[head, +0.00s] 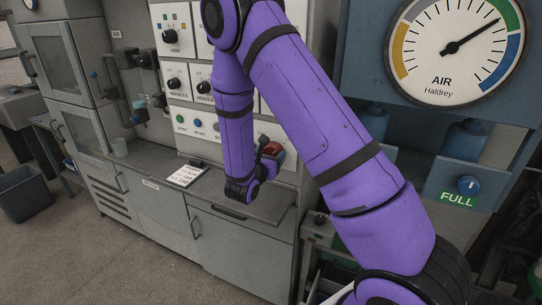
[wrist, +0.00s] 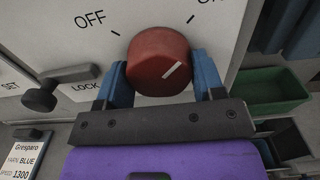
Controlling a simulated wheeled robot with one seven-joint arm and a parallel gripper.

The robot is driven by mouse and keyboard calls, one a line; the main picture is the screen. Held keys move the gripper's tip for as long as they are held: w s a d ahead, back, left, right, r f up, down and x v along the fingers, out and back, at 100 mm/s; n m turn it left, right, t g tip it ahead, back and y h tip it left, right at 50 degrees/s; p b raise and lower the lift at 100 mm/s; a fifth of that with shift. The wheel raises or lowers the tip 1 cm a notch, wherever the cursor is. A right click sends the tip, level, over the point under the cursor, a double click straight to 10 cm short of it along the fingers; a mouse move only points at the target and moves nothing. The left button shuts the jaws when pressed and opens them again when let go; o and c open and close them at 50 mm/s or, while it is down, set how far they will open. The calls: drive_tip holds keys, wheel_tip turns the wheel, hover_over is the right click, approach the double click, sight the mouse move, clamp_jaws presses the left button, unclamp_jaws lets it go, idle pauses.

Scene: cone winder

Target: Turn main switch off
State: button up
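The main switch is a round red knob with a white pointer line (wrist: 152,58) on a pale panel. OFF is printed at its upper left and a partly cut-off ON at its upper right. The pointer line slants up and right, towards the ON side. My gripper (wrist: 164,82) has one blue finger on each side of the knob. Both fingers appear to touch it, with no clear gap.
A black lock handle (wrist: 50,91) with SET and LOCK labels sits left of the knob. A green bin (wrist: 270,92) is at the right. A label card (head: 186,175) lies on the grey counter (head: 250,200). The air gauge (head: 455,45) is at the upper right.

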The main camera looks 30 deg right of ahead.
idle(0.3)
drive_tip(key=n, duration=0.4)
drive_tip(key=shift+n, duration=0.4)
drive_tip(key=n, duration=0.4)
drive_tip(key=shift+s+n, duration=0.1)
drive_tip(key=shift+n, duration=0.2)
drive_tip(key=n, duration=0.4)
drive_tip(key=shift+r+n, duration=0.1)
drive_tip(key=shift+n, duration=2.1)
drive_tip(key=o, duration=0.9)
